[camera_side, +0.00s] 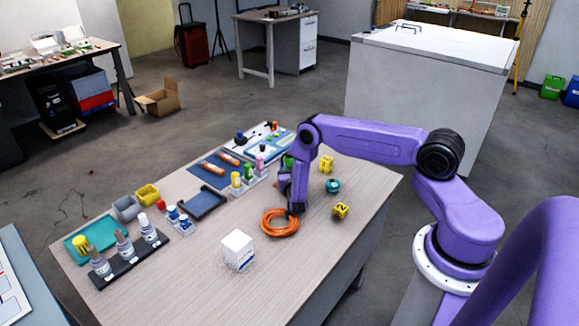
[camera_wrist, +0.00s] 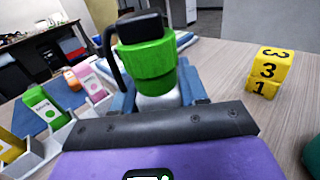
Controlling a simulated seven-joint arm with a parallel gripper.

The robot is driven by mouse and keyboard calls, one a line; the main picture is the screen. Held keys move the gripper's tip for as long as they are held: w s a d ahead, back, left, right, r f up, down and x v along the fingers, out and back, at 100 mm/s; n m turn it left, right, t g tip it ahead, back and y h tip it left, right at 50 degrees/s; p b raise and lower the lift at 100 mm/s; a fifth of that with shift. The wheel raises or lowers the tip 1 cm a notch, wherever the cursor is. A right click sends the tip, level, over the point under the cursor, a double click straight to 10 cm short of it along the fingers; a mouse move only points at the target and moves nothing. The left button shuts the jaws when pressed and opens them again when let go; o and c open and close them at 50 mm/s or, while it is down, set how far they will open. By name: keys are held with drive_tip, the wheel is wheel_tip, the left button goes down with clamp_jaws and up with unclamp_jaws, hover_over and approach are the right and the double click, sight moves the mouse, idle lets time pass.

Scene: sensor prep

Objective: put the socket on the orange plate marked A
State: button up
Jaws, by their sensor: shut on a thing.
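My gripper (camera_wrist: 158,98) is shut on a green ribbed piece with a black cap and strap and a pale metallic lower part, which I take to be the socket (camera_wrist: 148,62). Its blue fingers stand on both sides of the lower part. In the side view my gripper (camera_side: 286,178) is low over the right half of the table, and a bit of the green socket (camera_side: 287,161) shows beside my wrist. The socket's underside is hidden. I cannot make out an orange plate marked A in either view.
An orange cable coil (camera_side: 279,222) lies just below my wrist, with a white box (camera_side: 237,250) nearer. Yellow numbered blocks (camera_side: 341,210) and a teal round piece (camera_side: 333,186) are to the right. A white rack with coloured pieces (camera_wrist: 62,125) is left.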

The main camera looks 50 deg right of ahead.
drive_tip(key=shift+f, duration=0.1)
drive_tip(key=o, duration=1.1)
